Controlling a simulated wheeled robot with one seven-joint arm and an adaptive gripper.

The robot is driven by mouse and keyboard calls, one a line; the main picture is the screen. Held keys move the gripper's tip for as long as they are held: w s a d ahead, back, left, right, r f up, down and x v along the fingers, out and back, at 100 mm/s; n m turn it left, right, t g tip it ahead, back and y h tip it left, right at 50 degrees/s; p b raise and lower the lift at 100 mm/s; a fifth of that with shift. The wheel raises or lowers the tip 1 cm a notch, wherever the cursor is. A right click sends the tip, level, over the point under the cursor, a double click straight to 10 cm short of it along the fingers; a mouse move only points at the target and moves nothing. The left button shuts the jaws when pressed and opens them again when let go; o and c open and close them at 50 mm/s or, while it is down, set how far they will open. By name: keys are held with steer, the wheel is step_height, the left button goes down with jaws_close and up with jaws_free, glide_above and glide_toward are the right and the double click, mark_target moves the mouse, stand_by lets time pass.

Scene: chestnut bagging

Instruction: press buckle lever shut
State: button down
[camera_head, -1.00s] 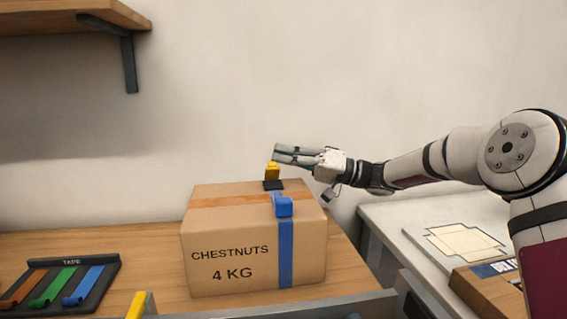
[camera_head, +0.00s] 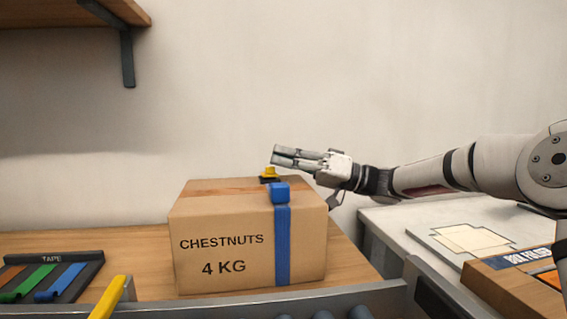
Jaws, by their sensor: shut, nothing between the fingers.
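A cardboard box (camera_head: 222,225) marked "CHESTNUTS 4 KG" stands on the wooden table. On the rear part of its top is a small yellow buckle lever (camera_head: 269,171) on a black base (camera_head: 270,180). Its exact angle is too small to tell. A blue strap (camera_head: 283,245) runs down the box front, with a blue block (camera_head: 279,192) at the top edge. My gripper (camera_head: 277,157) is shut and empty. It points left, with its fingertips just above the yellow lever in the picture; I cannot tell whether they touch it.
A tape rack (camera_head: 55,275) with coloured strips lies at the left. A grey rail with rollers (camera_head: 372,300) and a yellow bar (camera_head: 108,298) crosses the front. A pale side table (camera_head: 385,222) and another cardboard box (camera_head: 510,285) are at the right. A shelf (camera_head: 60,20) hangs upper left.

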steer(key=shift+r, duration=0.1)
step_height(320, 180, up, 5)
steer(key=p, duration=0.3)
steer(key=w+d+f+p, duration=0.1)
steer(key=d+f, duration=0.3)
steer(key=d, duration=0.5)
steer(key=shift+w+f, duration=0.2)
steer(key=shift+w, duration=0.65)
